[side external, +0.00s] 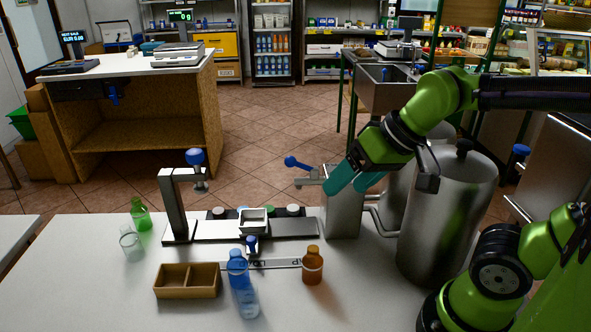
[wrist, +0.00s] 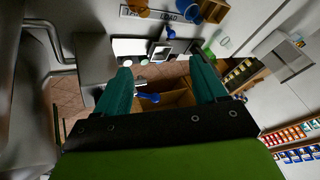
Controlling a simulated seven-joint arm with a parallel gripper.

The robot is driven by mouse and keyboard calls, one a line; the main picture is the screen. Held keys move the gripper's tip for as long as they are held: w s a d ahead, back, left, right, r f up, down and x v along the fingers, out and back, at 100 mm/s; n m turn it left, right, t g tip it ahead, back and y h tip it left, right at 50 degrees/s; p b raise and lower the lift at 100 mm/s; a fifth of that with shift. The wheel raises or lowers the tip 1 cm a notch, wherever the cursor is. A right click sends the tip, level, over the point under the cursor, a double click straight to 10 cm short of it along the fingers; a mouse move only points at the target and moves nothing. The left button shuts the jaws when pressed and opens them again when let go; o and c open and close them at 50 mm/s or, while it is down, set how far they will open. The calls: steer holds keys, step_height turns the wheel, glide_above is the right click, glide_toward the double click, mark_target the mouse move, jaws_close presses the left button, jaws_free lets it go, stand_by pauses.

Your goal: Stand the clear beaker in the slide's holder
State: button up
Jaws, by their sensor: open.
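The clear beaker (side external: 129,241) stands upright on the white counter at the left, beside a green bottle (side external: 140,213). The slide's holder, a small square metal cup (side external: 253,220), sits on the dark-edged track (side external: 222,231) at the middle, with a blue knob (side external: 252,244) in front. It looks empty. The holder also shows in the wrist view (wrist: 160,53), between and beyond my fingertips. My gripper (side external: 352,184) is open and empty, its teal fingers apart, over the right side near the tap box. The beaker is far to its left.
A blue bottle (side external: 239,277), an amber bottle (side external: 312,266) and a two-compartment wooden tray (side external: 187,294) stand at the front. A post with a blue-knobbed head (side external: 175,205) rises at the track's left end. A lever tap (side external: 308,172) and steel tank (side external: 450,220) crowd the right.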

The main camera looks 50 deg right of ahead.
steer(key=shift+o, duration=0.3)
steer(key=shift+s+d+m+t, duration=0.3)
steer(key=shift+s+d+t, duration=0.3)
steer(key=shift+s, duration=0.25)
steer(key=n+g+h, duration=0.2)
steer(key=n+g, duration=0.4)
steer(key=g, duration=0.1)
glide_above(246, 291)
steer(key=s+a, duration=0.1)
steer(key=a, duration=0.1)
step_height(246, 291, down, 4)
steer(key=f, duration=0.1)
steer(key=shift+s+d+f, duration=0.1)
steer(key=shift+d+f, duration=0.05)
steer(key=shift+f, duration=2.55)
steer(key=shift+s+d+f, duration=0.1)
steer(key=shift+d+f, duration=0.1)
steer(key=shift+f, duration=2.55)
steer(key=shift+s+d+f, duration=0.1)
steer(key=shift+d+f, duration=0.05)
steer(key=shift+f, duration=2.55)
steer(key=shift+r, duration=0.1)
steer(key=c, duration=1.2)
